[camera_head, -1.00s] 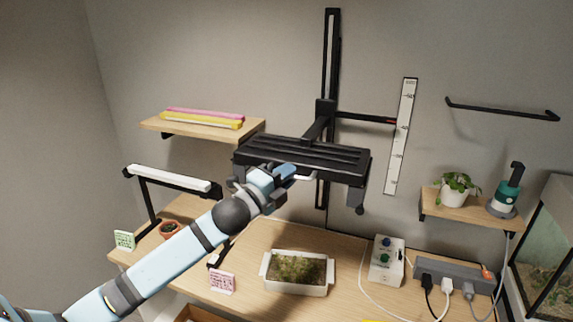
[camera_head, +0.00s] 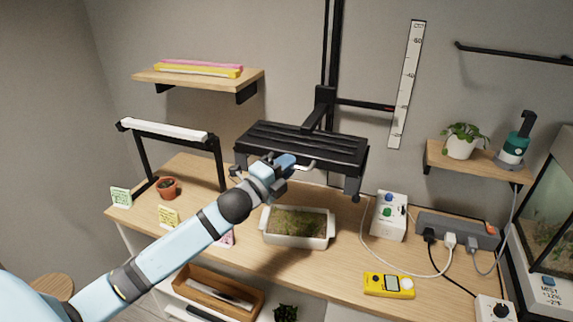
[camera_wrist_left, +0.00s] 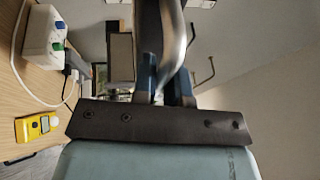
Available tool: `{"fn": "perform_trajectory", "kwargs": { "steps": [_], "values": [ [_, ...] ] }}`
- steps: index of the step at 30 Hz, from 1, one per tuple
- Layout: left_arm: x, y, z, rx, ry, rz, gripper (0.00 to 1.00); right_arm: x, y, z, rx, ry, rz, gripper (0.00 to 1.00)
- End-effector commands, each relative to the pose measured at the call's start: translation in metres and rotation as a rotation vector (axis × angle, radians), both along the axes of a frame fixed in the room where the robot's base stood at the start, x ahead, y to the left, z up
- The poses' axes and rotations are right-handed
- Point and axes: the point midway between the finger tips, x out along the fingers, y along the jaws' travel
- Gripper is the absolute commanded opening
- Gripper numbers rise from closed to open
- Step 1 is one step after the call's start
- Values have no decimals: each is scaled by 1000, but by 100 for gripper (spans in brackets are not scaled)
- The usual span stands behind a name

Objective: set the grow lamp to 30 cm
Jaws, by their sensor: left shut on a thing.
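The grow lamp (camera_head: 303,147) is a wide black panel on a carriage on a vertical black rail (camera_head: 333,45). A black pointer arm (camera_head: 365,104) with a red tip runs right from the carriage to the white height scale (camera_head: 406,85). The red tip is beside the lower part of the scale; the digits are too small to read surely. My left gripper (camera_head: 291,165) is shut on the lamp's pale handle (camera_head: 305,167) at its front edge. In the left wrist view the blue fingers (camera_wrist_left: 163,82) close around the metal handle (camera_wrist_left: 173,45). My right gripper is not in view.
A white planter (camera_head: 298,241) stands on the table below the lamp. A white control box (camera_head: 389,216), a power strip (camera_head: 457,231) and a yellow meter (camera_head: 388,285) are to the right. A wooden shelf (camera_head: 199,79) is at upper left. A small lamp stand (camera_head: 165,131) is left of my gripper.

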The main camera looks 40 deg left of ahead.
Motion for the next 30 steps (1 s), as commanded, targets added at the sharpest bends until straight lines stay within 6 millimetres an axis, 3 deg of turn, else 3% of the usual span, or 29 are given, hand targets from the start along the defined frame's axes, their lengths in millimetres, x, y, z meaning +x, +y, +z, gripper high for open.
{"fn": "perform_trajectory", "kwargs": {
  "steps": [1,2,4,5,17,30],
  "values": [
    [0,0,0,0,0,1,0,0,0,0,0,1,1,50],
    [0,0,0,0,0,1,20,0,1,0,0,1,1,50],
    [0,0,1,0,-1,1,36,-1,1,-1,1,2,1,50],
    [0,0,1,0,-1,1,37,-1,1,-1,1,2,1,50],
    [-9,2,-3,0,1,0,37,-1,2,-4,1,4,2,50],
    [-88,15,-18,0,3,1,37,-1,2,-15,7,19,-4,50]
  ]
}}
